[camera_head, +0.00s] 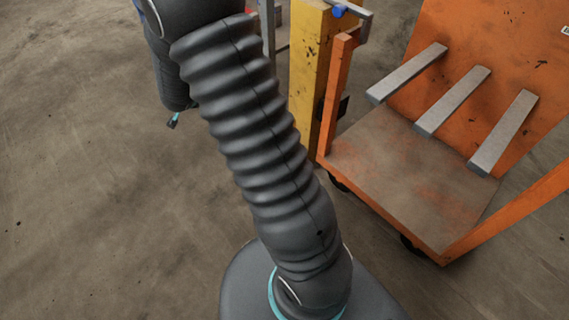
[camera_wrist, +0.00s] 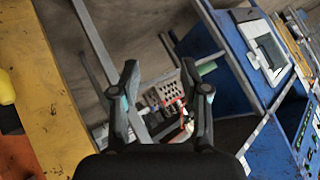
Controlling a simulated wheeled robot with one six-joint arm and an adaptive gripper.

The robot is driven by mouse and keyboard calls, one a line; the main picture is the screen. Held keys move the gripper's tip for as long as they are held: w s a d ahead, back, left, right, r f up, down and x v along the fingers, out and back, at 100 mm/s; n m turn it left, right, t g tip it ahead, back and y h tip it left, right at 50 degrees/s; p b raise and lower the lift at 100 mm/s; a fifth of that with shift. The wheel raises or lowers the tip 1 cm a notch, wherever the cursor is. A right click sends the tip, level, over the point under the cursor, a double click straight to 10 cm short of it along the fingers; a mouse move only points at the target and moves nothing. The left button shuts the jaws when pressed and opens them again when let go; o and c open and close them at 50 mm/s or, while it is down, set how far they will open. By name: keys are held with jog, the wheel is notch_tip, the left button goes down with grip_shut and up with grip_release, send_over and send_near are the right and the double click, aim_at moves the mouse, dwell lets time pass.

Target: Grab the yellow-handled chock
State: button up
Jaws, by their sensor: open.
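My gripper (camera_wrist: 160,82) is open in the wrist view, with its two dark fingers apart and nothing held between them. A small rounded yellow object (camera_wrist: 6,88) is cut off by the left edge of the wrist view. I cannot tell whether it is the chock's handle. It lies to the left of my gripper, apart from it. No chock can be made out clearly in either view. In the head view my arm hides much of the middle, and only a small teal-marked tip shows at its end.
An orange cart (camera_head: 400,180) with grey bars stands at right, beside a yellow post (camera_head: 308,75). Beyond my fingers are a holed brick-like block (camera_wrist: 172,90) and red and white clutter. A blue machine (camera_wrist: 232,55) stands right. Floor at left (camera_head: 80,180) is clear.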

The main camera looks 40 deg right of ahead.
jog(key=s+d+f+m+g+h, duration=0.2)
jog(key=d+f, duration=0.2)
jog(key=f, duration=0.3)
jog(key=s+d+f+m+g+h, duration=0.2)
jog(key=s+d+f+g+h, duration=0.15)
jog(key=f, duration=0.45)
jog(key=s+d+f+m+g+h, duration=0.25)
jog(key=s+d+f+g, duration=0.2)
jog(key=s+f, duration=0.55)
jog(key=x, duration=1.2)
jog(key=shift+s+d, duration=0.15)
jog(key=shift+d, duration=0.3)
grip_shut()
jog(key=shift+r, duration=0.15)
